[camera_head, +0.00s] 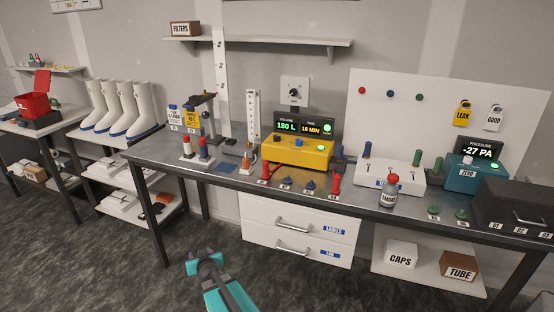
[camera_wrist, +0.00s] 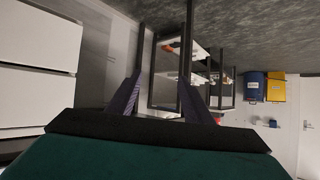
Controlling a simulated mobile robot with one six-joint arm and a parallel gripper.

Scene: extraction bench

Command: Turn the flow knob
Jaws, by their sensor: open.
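A yellow pump unit (camera_head: 298,153) stands on the bench near the middle in the head view. Its display reads 180 L and 16 MIN. No label tells me which of the two is the flow knob. My gripper (camera_wrist: 162,74) shows in the wrist view with its two dark fingers apart and nothing between them. In the head view my teal arm is low at the front, well short of the bench.
Red and blue fittings (camera_head: 265,170) stand along the bench's front edge (camera_head: 225,179). A white block (camera_head: 390,176), a small jar (camera_head: 389,190) and a teal pressure unit (camera_head: 463,176) are to the right. Drawers (camera_head: 300,233) are below. The floor in front is clear.

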